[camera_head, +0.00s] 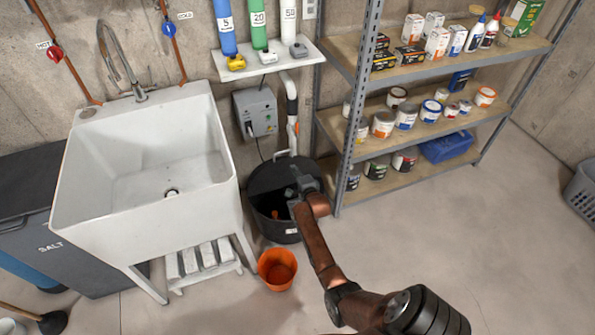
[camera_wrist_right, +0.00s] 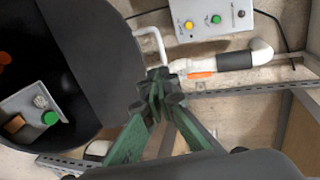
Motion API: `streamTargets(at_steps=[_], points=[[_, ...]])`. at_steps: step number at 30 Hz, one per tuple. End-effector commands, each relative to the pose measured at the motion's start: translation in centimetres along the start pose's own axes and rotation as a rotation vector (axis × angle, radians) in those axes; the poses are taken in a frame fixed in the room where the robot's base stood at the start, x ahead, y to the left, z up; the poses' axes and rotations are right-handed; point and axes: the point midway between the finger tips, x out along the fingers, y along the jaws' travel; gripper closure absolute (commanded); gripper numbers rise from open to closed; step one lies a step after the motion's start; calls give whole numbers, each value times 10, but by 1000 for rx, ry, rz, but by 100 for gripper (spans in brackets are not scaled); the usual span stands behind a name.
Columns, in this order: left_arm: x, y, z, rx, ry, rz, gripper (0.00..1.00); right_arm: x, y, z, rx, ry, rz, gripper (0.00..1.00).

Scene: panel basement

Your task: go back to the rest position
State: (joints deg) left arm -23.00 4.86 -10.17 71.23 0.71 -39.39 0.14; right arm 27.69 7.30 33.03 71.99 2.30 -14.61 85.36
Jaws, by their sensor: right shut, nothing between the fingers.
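My right arm reaches up from the bottom right in the head view, and my right gripper (camera_head: 303,184) is over the right rim of a black round tub (camera_head: 262,222). In the right wrist view the green fingers of the gripper (camera_wrist_right: 160,84) meet at their tips and hold nothing. My left gripper is not in view.
A white sink (camera_head: 215,125) stands left of the tub, and a metal shelf (camera_head: 430,133) with cans stands to the right. An orange bucket (camera_head: 277,269) is on the floor. A grey control box (camera_head: 256,110) is on the wall.

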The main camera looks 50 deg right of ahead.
Motion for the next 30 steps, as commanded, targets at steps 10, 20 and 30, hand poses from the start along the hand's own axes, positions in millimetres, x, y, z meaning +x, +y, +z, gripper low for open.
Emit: streamTargets(at_steps=[10,20,30], points=[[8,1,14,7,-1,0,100,-12,1,0,0,0,0,100],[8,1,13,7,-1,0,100,-24,45,4,-120,-22,72,100],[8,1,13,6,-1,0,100,-125,259,13,-730,-234,405,100]])
